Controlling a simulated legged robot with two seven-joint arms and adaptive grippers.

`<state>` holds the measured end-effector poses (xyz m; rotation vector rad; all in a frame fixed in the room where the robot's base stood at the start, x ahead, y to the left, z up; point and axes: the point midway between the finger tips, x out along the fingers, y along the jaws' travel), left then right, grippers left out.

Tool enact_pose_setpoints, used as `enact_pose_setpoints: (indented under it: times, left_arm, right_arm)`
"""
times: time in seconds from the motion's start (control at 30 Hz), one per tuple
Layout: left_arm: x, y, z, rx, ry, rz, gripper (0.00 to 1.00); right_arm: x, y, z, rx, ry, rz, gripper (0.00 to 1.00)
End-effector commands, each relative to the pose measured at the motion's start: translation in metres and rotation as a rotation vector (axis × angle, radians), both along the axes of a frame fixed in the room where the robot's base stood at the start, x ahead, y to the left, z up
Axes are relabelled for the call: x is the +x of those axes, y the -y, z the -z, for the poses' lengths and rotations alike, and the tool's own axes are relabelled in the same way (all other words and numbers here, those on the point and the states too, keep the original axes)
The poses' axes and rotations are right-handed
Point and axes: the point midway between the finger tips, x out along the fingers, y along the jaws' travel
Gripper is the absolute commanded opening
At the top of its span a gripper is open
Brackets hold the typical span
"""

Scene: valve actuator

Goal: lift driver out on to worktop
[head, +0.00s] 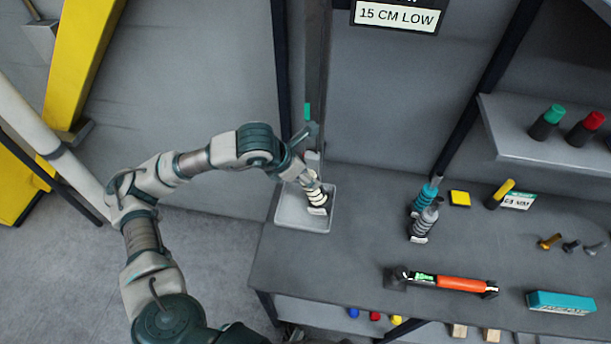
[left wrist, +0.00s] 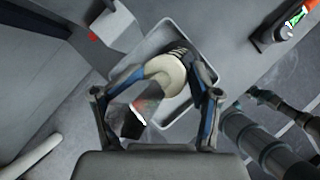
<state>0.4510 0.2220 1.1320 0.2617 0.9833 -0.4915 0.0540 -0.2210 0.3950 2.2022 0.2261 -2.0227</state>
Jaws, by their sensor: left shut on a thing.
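The driver (head: 316,197), cream with dark rings and a small white tag, is at the light grey tray (head: 289,214) on the left end of the worktop (head: 350,258). My left gripper (head: 304,172) reaches down to it from the left. In the left wrist view, the gripper's blue-edged fingers (left wrist: 165,92) are shut around the cream body of the driver (left wrist: 166,72), which lies tilted between them with a dark end at lower left. The tray (left wrist: 150,42) shows behind it. Whether the driver touches the tray floor cannot be told. My right gripper is not in view.
A teal and a grey ringed tool (head: 424,222) stand right of the tray, with a yellow block (head: 460,198) beyond. An orange and black tool (head: 460,285) lies near the front. A grey post (head: 318,70) rises behind the tray. The worktop between tray and ringed tools is clear.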

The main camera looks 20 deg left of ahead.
Motion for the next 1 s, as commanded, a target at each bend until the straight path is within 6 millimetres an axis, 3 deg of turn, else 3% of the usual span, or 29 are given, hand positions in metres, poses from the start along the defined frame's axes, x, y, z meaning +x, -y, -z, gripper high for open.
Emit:
enact_pose_setpoints:
  times: [0.17, 0.27, 0.33, 0.8, 1.0]
  left_arm:
    - [0.001, 0.001, -0.018, 0.001, 0.005, 0.0, 0.0]
    - [-0.006, -0.01, -0.017, 0.001, 0.004, -0.005, 0.0]
    - [-0.012, -0.018, -0.018, 0.001, 0.005, -0.006, 0.0]
    - [-0.072, -0.083, -0.026, 0.0, 0.009, -0.01, 0.0]
    - [-0.09, -0.102, -0.03, 0.004, 0.01, -0.011, 0.0]
  right_arm:
    - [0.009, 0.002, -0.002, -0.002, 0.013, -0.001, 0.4]
    - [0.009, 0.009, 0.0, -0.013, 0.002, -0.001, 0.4]
    - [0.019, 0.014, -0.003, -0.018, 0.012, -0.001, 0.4]
    - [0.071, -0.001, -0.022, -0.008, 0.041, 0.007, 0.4]
    - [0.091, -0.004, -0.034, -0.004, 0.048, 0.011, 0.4]
